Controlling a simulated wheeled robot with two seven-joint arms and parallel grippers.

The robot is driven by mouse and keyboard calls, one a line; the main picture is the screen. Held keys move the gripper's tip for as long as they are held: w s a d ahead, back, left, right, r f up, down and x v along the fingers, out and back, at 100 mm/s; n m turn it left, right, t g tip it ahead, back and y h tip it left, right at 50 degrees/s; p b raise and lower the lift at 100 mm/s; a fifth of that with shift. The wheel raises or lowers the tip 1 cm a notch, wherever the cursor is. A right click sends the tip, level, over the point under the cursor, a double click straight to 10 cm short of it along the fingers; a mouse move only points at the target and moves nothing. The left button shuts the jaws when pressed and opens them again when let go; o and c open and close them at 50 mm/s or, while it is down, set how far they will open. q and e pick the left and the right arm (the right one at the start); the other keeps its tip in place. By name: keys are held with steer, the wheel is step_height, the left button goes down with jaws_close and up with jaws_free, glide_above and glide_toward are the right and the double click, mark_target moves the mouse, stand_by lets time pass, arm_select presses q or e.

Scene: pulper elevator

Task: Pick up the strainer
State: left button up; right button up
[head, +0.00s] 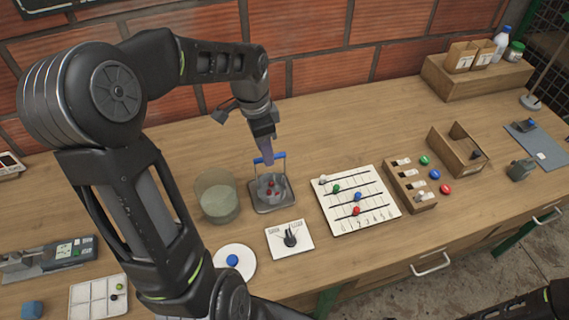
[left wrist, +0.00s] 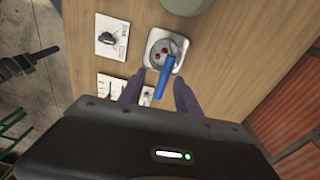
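The strainer (head: 271,188) is a small grey basket with red cherries in it and a raised blue handle. It sits on a pale square tray on the bench, and also shows in the left wrist view (left wrist: 175,45). My left gripper (head: 266,150) points down just above the strainer, at the blue handle. In the left wrist view its two fingers (left wrist: 161,92) are apart, one on each side of the handle; contact with the handle cannot be made out. A dark part of my right arm shows at the left of the wrist view; its finger state is unclear.
A translucent beaker (head: 217,198) stands close left of the strainer. A dial plate (head: 279,246) and a white dish (head: 234,263) with a blue button lie in front. A bead board (head: 374,183) is to the right. The brick wall rises behind; bench between is clear.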

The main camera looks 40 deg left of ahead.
arm_select(q)
steer(key=shift+w, duration=0.45)
steer(key=shift+w+m, duration=0.15)
steer(key=shift+m, duration=0.15)
steer(key=shift+s+r+t, duration=0.1)
steer(key=shift+s+t, duration=0.2)
steer(key=shift+w+f, duration=0.15)
steer(key=shift+f, duration=0.05)
step_height(320, 180, down, 2)
steer(key=shift+d+f+b, duration=0.1)
steer(key=shift+f+b, duration=0.1)
steer(key=shift+b, duration=0.85)
steer(key=shift+w, duration=0.15)
arm_select(e)
steer(key=shift+w+a+f, duration=0.1)
steer(key=shift+w+f, duration=0.1)
steer(key=shift+f, duration=0.65)
